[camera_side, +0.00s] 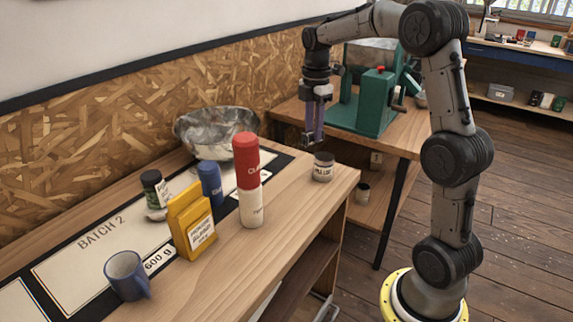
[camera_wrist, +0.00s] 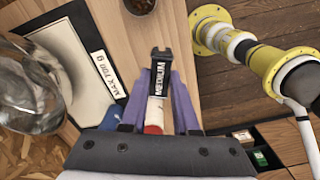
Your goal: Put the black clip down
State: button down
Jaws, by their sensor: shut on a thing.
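The black clip (camera_wrist: 161,68), marked MEDIUM in white letters, is between the tips of my gripper's purple fingers in the wrist view. My gripper (camera_wrist: 160,85) is shut on it. In the side view my gripper (camera_side: 313,140) points down above the back right part of the wooden table, a little above its surface. There the clip is too small and dark to make out clearly. The wrist view shows the bare wood (camera_wrist: 105,20) of the table below.
A small labelled jar (camera_side: 323,167) stands just right of my gripper. A tall red and white container (camera_side: 248,185) stands to its left. A metal bowl (camera_side: 215,132), blue container (camera_side: 210,184), yellow bag (camera_side: 191,220), dark jar (camera_side: 155,189) and blue mug (camera_side: 127,276) stand farther left.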

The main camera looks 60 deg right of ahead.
jog(key=w+d+f, duration=0.3)
jog(key=w+f, duration=0.1)
jog(key=w+d+f, duration=0.3)
jog(key=w+f, duration=0.1)
jog(key=w, duration=0.1)
jog(key=w+d+f, duration=0.3)
jog(key=w+f, duration=0.2)
jog(key=shift+w+d, duration=0.2)
jog(key=shift+d, duration=0.05)
jog(key=shift+w+d+f, duration=0.1)
jog(key=shift+w+f, duration=0.1)
jog(key=shift+f, duration=0.15)
jog(key=shift+w+d+f, duration=0.1)
jog(key=shift+f, duration=1.55)
jog(key=shift+f, duration=0.15)
jog(key=c, duration=0.7)
grip_release()
jog(key=shift+o, duration=0.2)
